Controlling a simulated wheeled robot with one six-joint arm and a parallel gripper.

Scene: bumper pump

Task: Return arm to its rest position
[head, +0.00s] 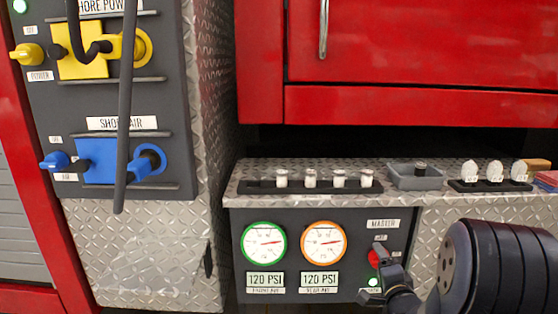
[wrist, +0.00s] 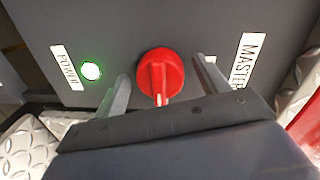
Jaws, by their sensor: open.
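My arm (head: 480,270) reaches in from the lower right of the head view. My gripper (wrist: 160,85) is open in the wrist view, with one grey finger on each side of the red master knob (wrist: 160,72). The fingers look apart from the knob, and nothing is held. In the head view the red knob (head: 375,257) is partly hidden behind my gripper (head: 380,268). A green light (wrist: 91,71) is lit beside the "POWER" label in the wrist view, and it also glows in the head view (head: 374,282).
Two gauges, green-rimmed (head: 264,243) and orange-rimmed (head: 323,242), sit left of the knob above "120 PSI" plates. A metal ledge (head: 400,208) above carries a black rack (head: 310,187) and a grey tray (head: 415,177). Yellow (head: 85,50) and blue (head: 105,161) connectors are at left.

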